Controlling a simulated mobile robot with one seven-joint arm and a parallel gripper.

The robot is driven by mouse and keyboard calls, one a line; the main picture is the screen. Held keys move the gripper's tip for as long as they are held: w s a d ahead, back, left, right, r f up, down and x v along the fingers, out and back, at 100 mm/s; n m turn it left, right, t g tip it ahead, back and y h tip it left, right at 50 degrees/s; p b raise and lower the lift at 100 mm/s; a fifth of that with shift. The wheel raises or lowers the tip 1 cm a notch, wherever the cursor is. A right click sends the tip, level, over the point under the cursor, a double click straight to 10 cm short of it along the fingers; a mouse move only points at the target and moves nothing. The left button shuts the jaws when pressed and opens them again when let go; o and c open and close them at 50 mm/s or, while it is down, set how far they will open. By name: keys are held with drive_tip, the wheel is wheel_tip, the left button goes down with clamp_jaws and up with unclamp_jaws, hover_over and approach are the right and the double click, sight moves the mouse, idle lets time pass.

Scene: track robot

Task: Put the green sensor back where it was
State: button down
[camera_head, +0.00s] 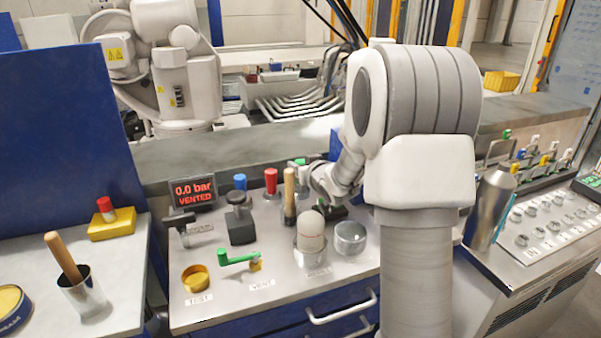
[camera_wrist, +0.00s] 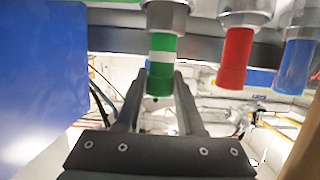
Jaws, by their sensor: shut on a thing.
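The green sensor (camera_wrist: 162,72), with a white band, stands between the two fingers of my gripper (camera_wrist: 160,80) in the wrist view, which looks upside down. Its silver collar (camera_wrist: 167,15) is cut by the top edge; I cannot tell if it is seated. In the head view only a bit of the green sensor (camera_head: 301,162) shows at the back of the bench, beside my gripper (camera_head: 306,172). The red sensor (camera_head: 271,181) and blue sensor (camera_head: 240,182) stand to its left, and in the wrist view the red (camera_wrist: 236,58) and blue (camera_wrist: 297,65) stand to its right.
A wooden handle (camera_head: 289,190) stands close in front. The bench also holds a display reading 0.0 bar VENTED (camera_head: 194,194), a green lever (camera_head: 238,258), a domed cylinder in a clear cup (camera_head: 311,235) and a glass dish (camera_head: 350,237). My arm covers the bench's right side.

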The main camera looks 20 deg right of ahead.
drive_tip(key=shift+f, duration=0.5)
drive_tip(key=shift+f, duration=0.2)
drive_tip(key=c, duration=0.5)
unclamp_jaws()
drive_tip(key=shift+r, duration=0.1)
drive_tip(key=shift+r, duration=0.2)
drive_tip(key=p+v, duration=0.1)
drive_tip(key=v, duration=1.1)
drive_tip(key=shift+p, duration=0.35)
drive_tip(key=shift+f, duration=0.1)
